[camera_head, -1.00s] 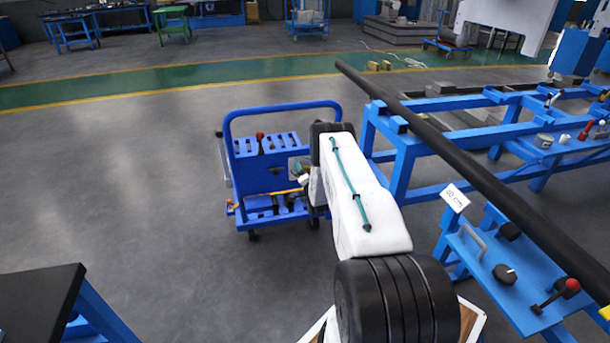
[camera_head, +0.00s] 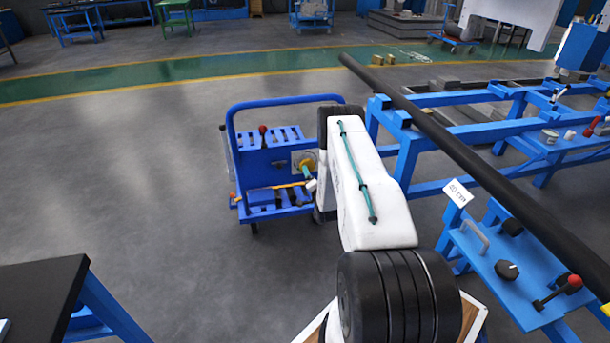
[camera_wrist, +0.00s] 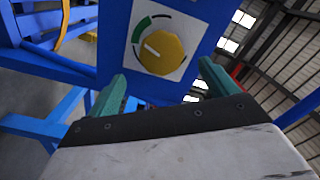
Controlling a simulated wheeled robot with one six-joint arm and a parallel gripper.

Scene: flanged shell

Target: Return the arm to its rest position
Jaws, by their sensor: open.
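My gripper (camera_wrist: 163,70) is open, with its two teal fingers apart and nothing between them. In the wrist view, a yellow round knob (camera_wrist: 162,54) on a white dial plate with a green arc shows beyond the fingertips, on a blue panel (camera_wrist: 112,35). The gripper looks clear of the knob, though the exact gap is hard to judge. In the head view, my white arm (camera_head: 365,195) reaches forward to the right side of a blue cart (camera_head: 243,155). The yellow knob (camera_head: 302,161) shows there beside a small teal part of the gripper. Most of the gripper is hidden behind my arm.
A long dark bar (camera_head: 470,160) lies across blue frames (camera_head: 400,165) close on the right. A blue control stand (camera_head: 525,290) with knobs and a red-tipped lever is at lower right. A black-topped table (camera_head: 40,295) is at lower left. Floor left of the cart is clear.

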